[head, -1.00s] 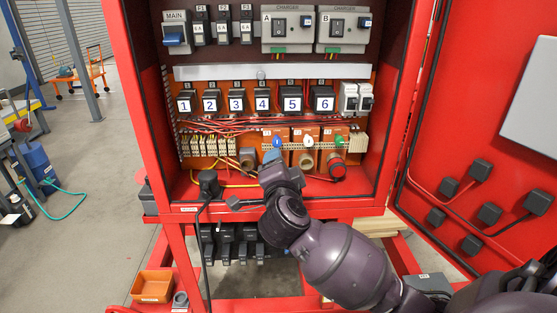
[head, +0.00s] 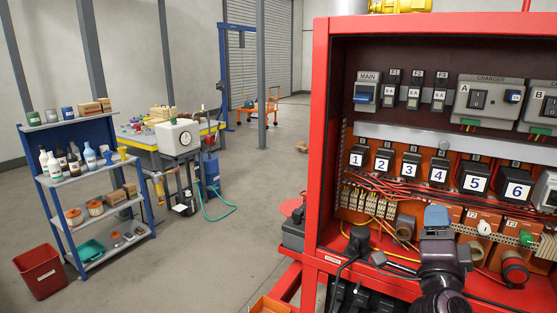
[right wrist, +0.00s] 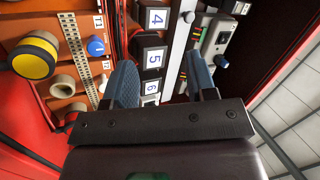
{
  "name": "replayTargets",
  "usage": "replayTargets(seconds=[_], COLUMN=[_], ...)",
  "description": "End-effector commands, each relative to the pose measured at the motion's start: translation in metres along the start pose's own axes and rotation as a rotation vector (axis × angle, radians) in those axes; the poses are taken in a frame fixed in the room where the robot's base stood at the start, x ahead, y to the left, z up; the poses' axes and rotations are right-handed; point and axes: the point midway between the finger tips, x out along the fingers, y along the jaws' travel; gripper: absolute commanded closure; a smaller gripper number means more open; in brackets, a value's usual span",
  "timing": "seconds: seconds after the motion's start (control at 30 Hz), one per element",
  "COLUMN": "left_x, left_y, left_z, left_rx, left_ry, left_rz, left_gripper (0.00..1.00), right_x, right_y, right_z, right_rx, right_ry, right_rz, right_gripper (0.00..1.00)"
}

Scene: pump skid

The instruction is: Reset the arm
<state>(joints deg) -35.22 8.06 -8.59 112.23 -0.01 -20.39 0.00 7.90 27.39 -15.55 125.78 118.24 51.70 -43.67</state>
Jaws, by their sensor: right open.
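My right gripper (head: 437,218) is in front of the open red cabinet (head: 321,150), below the row of numbered black modules (head: 411,164). Its blue fingers point into the cabinet in the head view. In the right wrist view the gripper (right wrist: 163,80) has its two blue fingers spread apart with nothing between them. Behind them are the modules numbered 4, 5 and 6 (right wrist: 152,57). My dark arm comes up from the bottom edge of the head view. My left gripper is not in view.
Cables and a black plug (head: 357,243) are close to the left of my right gripper. A blue shelf (head: 84,190) with bottles, a red bin (head: 40,270) and a workbench (head: 165,150) stand at the left. The floor between them and the cabinet is open.

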Motion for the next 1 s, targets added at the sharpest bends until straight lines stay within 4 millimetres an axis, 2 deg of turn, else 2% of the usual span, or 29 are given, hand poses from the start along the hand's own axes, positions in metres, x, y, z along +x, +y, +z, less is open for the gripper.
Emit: replayTargets(seconds=[0.1,0.23,0.37,0.47,0.63,0.77,0.87,1.0], left_x=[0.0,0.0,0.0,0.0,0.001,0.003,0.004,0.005], left_y=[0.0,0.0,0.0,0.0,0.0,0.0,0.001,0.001], left_z=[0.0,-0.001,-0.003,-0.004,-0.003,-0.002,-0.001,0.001], left_rx=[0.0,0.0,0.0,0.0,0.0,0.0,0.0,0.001], left_ry=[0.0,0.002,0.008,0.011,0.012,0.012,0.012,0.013], left_rz=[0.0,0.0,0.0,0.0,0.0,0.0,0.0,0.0], left_gripper=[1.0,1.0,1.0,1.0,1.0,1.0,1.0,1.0], right_x=[-0.001,-0.01,-0.026,-0.04,-0.067,-0.091,-0.113,-0.151], right_y=[-0.025,-0.039,-0.039,-0.029,0.005,0.046,0.085,0.148], right_z=[0.004,0.016,0.034,0.05,0.079,0.098,0.108,0.112], right_rx=[-0.027,-0.092,-0.192,-0.285,-0.467,-0.618,-0.741,-0.916], right_ry=[-0.015,-0.062,-0.14,-0.215,-0.367,-0.495,-0.597,-0.737], right_rz=[-0.181,-0.343,-0.455,-0.508,-0.53,-0.49,-0.427,-0.297], right_gripper=[0.48,0.48,0.48,0.48,0.48,0.48,0.48,0.48])
